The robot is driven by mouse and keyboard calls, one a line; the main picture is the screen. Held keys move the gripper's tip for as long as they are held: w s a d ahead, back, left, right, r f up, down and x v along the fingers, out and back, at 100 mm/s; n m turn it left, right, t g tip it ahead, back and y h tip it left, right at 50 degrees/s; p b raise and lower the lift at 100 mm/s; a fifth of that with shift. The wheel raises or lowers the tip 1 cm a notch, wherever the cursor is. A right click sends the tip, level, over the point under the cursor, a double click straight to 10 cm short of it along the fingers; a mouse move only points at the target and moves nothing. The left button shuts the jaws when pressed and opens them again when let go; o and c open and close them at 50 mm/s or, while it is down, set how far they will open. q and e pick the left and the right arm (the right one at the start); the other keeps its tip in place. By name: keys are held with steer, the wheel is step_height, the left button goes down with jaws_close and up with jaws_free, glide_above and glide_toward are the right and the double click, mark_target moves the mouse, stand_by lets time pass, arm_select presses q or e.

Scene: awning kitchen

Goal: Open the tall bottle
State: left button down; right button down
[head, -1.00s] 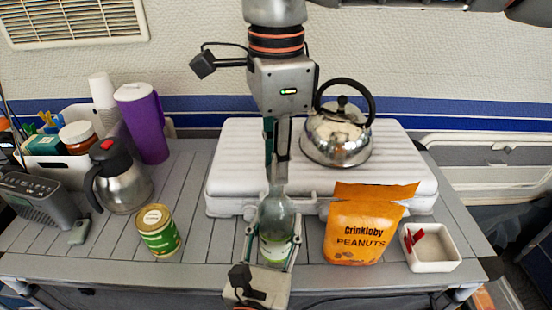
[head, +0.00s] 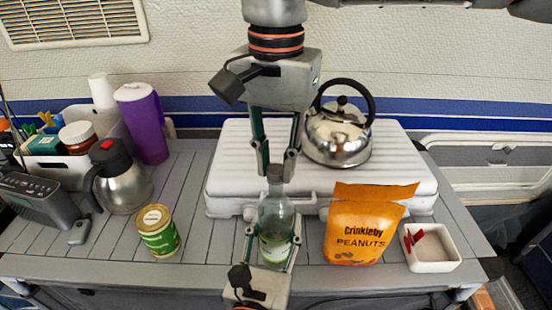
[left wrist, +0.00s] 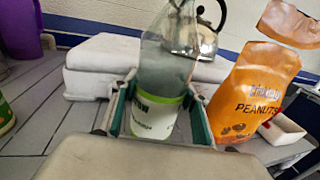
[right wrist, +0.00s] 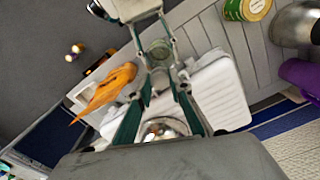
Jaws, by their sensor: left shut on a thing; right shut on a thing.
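The tall bottle (head: 274,217) is clear glass with a white and green label and stands upright at the table's front. It also shows in the left wrist view (left wrist: 165,70). My left gripper (head: 270,238) is shut around its lower body from the front; the fingers flank the label (left wrist: 155,117). My right gripper (head: 276,166) reaches down from above, shut on the bottle's dark cap (head: 275,173), one finger on each side. In the right wrist view the bottle (right wrist: 160,50) appears beyond the fingertips; the cap is hard to make out there.
A bag of peanuts (head: 362,225) stands close right of the bottle, with a white dish (head: 432,260) beyond. A white case (head: 235,165) and a kettle (head: 338,140) are behind. A green can (head: 158,238), a steel jug (head: 125,185) and a purple pitcher (head: 145,125) are left.

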mark_target(276, 169)
steer(key=shift+r, duration=0.25)
steer(key=shift+r, duration=0.9)
steer(key=shift+r, duration=2)
arm_select(q)
steer(key=c, duration=1.1)
jaws_free()
steer(key=shift+o, duration=0.2)
steer(key=shift+s, duration=0.1)
